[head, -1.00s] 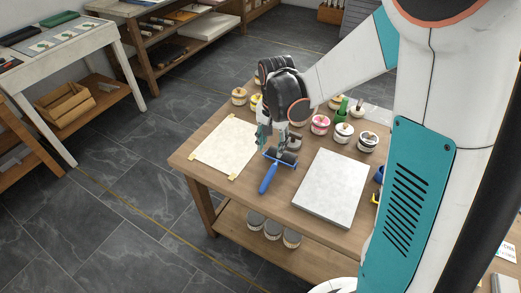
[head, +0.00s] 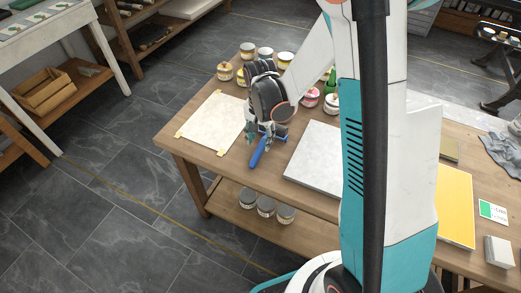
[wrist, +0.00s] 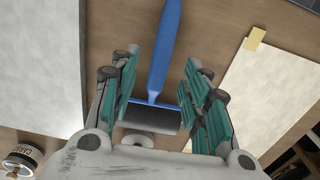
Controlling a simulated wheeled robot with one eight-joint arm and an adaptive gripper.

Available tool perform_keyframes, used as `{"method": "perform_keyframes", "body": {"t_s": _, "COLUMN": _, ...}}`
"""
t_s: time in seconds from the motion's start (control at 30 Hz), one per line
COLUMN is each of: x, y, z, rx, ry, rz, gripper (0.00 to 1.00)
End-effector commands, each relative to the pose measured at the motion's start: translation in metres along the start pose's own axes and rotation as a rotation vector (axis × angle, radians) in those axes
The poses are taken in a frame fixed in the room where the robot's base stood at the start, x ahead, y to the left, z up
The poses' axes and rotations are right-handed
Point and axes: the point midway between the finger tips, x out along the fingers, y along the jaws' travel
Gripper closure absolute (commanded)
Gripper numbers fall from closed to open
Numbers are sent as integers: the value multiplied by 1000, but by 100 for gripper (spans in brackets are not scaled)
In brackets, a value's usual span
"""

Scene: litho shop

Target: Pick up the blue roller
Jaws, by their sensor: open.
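The blue roller lies on the wooden table. In the head view its blue handle (head: 258,152) points toward the table's front edge, and my gripper (head: 264,133) is just above its roller end. In the wrist view the blue handle (wrist: 166,45) runs up between the fingers and the dark roller head (wrist: 150,116) sits between the two teal finger pads. My gripper (wrist: 155,95) is open, with one finger on each side of the roller. I cannot tell whether the fingers touch it. Part of the roller head is hidden by my gripper in the head view.
A taped pale sheet (head: 213,122) lies left of the roller. A grey slab (head: 317,157) lies to its right. Several ink jars, one of them pink-labelled (head: 311,98), stand behind my gripper. Several tins (head: 266,205) stand on the lower shelf.

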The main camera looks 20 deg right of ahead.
Motion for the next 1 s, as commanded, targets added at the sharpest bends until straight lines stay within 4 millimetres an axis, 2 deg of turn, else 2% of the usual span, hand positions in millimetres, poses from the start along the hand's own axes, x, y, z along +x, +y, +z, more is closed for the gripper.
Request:
{"method": "perform_keyframes", "body": {"t_s": 0.03, "x": 10, "y": 0, "z": -1, "rx": 0, "ry": 0, "rz": 0, "gripper": 57}}
{"method": "perform_keyframes", "body": {"t_s": 0.23, "x": 38, "y": 0, "z": -3, "rx": 0, "ry": 0, "rz": 0, "gripper": 57}}
{"method": "perform_keyframes", "body": {"t_s": 0.5, "x": 42, "y": 0, "z": -3, "rx": 0, "ry": 0, "rz": 0, "gripper": 57}}
{"method": "perform_keyframes", "body": {"t_s": 0.53, "x": 42, "y": 0, "z": -3, "rx": 0, "ry": 0, "rz": 0, "gripper": 59}}
{"method": "perform_keyframes", "body": {"t_s": 0.57, "x": 42, "y": 0, "z": -3, "rx": 0, "ry": 0, "rz": 0, "gripper": 66}}
{"method": "perform_keyframes", "body": {"t_s": 0.7, "x": 42, "y": 0, "z": -3, "rx": 0, "ry": 0, "rz": 0, "gripper": 98}}
{"method": "perform_keyframes", "body": {"t_s": 1.0, "x": 42, "y": 0, "z": -3, "rx": 0, "ry": 0, "rz": 0, "gripper": 100}}
